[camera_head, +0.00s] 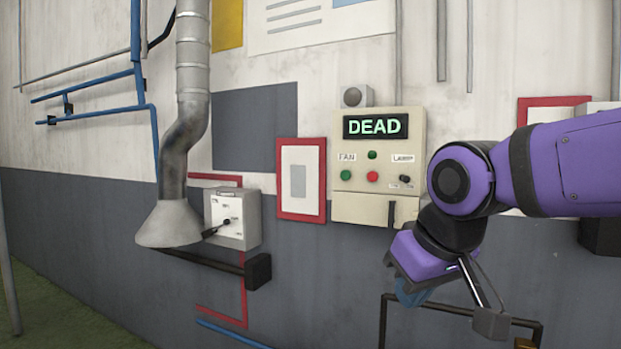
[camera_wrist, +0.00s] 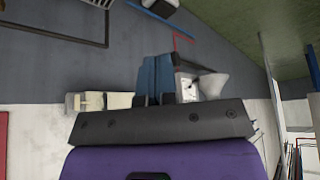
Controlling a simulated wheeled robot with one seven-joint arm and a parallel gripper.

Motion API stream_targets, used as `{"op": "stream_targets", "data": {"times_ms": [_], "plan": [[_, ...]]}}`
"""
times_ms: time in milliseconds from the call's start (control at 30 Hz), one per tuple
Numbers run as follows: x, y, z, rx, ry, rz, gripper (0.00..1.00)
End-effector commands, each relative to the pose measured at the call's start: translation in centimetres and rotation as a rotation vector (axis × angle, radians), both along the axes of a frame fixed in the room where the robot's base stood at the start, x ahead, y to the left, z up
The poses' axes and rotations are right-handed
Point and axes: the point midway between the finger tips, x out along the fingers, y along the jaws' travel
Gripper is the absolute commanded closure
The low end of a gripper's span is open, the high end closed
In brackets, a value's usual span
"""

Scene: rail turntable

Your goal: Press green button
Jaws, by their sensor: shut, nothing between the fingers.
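A cream control box (camera_head: 350,206) hangs on the wall with a lit "DEAD" display (camera_head: 375,126). Under the FAN label sits a green button (camera_head: 345,175), with a red button (camera_head: 372,176) to its right. Another small green round part (camera_head: 372,155) sits above the red one. My gripper (camera_head: 410,293) is below and to the right of the box, apart from it, partly hidden by its own purple body. In the wrist view its blue fingers (camera_wrist: 156,78) are together and empty. The cream box (camera_wrist: 118,100) shows partly there; its buttons cannot be made out.
A red-framed switch plate (camera_head: 315,178) is left of the box. Further left are a lever switch box (camera_head: 245,220) and a grey duct with a flared hood (camera_head: 168,225). A dark pipe (camera_head: 383,320) runs low near my gripper.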

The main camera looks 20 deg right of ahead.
Motion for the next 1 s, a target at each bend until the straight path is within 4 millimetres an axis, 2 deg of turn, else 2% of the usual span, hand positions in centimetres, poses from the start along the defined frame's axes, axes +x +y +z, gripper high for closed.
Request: {"op": "stream_targets", "data": {"times_ms": [367, 700, 1000], "plan": [[8.1, -1.4, 4.3, -0.032, -0.088, -0.092, 1.00], [19.2, -3.8, 8.3, -0.048, -0.211, -0.187, 1.00], [29.3, -6.6, 10.2, -0.040, -0.324, -0.254, 1.00]]}}
